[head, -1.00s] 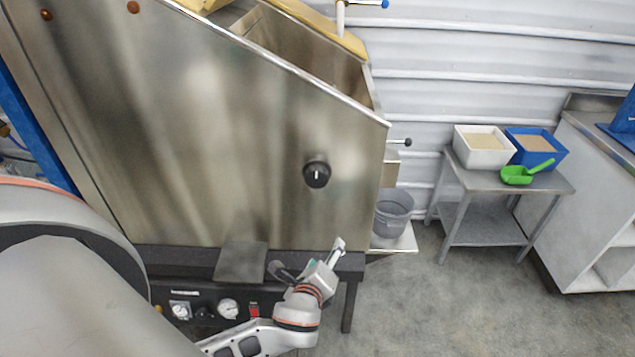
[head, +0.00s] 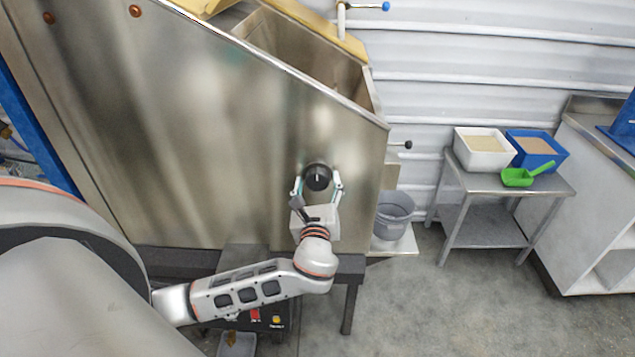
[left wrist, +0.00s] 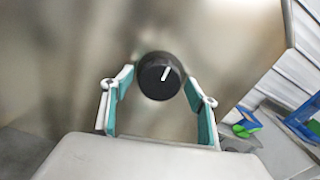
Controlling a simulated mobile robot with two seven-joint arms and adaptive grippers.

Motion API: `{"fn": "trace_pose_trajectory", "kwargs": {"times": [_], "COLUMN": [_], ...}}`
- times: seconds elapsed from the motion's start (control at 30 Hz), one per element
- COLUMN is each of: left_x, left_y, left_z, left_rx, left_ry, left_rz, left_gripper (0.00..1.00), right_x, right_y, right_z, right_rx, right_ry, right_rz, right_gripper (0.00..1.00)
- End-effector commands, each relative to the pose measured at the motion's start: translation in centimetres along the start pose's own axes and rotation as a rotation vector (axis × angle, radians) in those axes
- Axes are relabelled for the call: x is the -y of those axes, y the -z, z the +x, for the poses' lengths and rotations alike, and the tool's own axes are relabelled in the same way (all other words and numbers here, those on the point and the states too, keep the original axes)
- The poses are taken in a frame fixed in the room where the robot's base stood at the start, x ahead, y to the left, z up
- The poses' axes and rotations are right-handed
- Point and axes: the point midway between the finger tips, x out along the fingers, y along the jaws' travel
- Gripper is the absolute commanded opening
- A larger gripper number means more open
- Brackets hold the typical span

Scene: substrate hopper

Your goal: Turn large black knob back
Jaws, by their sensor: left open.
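The large black knob (head: 317,177) is on the steel front of the hopper (head: 220,140), near its lower right. Its white mark points straight up in the head view. In the left wrist view the knob (left wrist: 160,76) shows whole, with its white mark tilted up to the right. My left gripper (head: 318,186) is open just below the knob, one finger to each side. In the left wrist view its teal-padded fingers (left wrist: 158,88) stand apart with the knob between or just beyond their tips. I cannot tell whether they touch it. My right gripper is not in view.
A grey bucket (head: 393,212) stands right of the hopper. A steel table (head: 475,180) holds a white bin (head: 484,160), a blue bin (head: 545,163) and a green scoop (head: 517,177). A small black-tipped lever (head: 407,145) sticks out at the hopper's right side.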

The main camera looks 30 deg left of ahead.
Motion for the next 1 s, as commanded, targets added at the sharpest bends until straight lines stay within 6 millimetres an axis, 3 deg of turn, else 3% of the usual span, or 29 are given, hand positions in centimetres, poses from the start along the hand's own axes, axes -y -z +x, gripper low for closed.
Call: {"fn": "trace_pose_trajectory", "kwargs": {"times": [0.3,0.47,1.0], "left_x": [-0.04,-0.04,-0.05], "left_y": [0.06,0.06,0.19], "left_z": [0.37,0.36,0.28], "left_rx": [-0.001,-0.001,-0.004], "left_ry": [0.0,0.0,-0.002], "left_rz": [0.0,0.0,-0.114], "left_gripper": [0.59,0.2,0.2], "right_x": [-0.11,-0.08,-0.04], "right_y": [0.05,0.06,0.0], "right_z": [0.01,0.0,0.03], "right_rx": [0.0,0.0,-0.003], "right_ry": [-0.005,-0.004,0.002], "right_rz": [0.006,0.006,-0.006], "right_gripper": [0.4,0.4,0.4]}}
